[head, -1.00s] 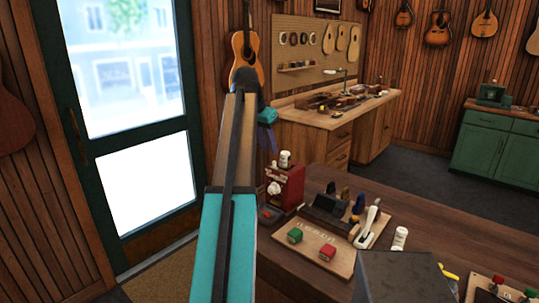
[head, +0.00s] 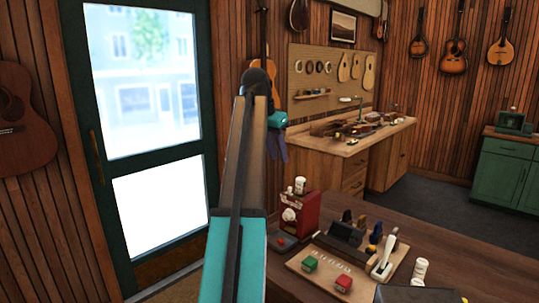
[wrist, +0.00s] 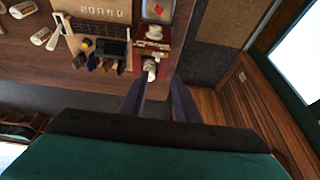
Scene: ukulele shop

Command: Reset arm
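My arm reaches forward and up through the middle of the head view, with teal and brown links. My gripper (head: 277,146) shows as a dark purple shape beyond the arm's far end. In the wrist view, its two purple fingers (wrist: 160,85) stand apart with a gap between them, so it is open. Nothing is held.
The dark wooden counter (head: 470,250) carries a wooden board (head: 312,265) with green and red blocks, a dark holder of tools and a white-handled tool (head: 384,257). A workbench (head: 330,162) stands behind. A glazed door (head: 155,140) is at left. Instruments hang on the walls.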

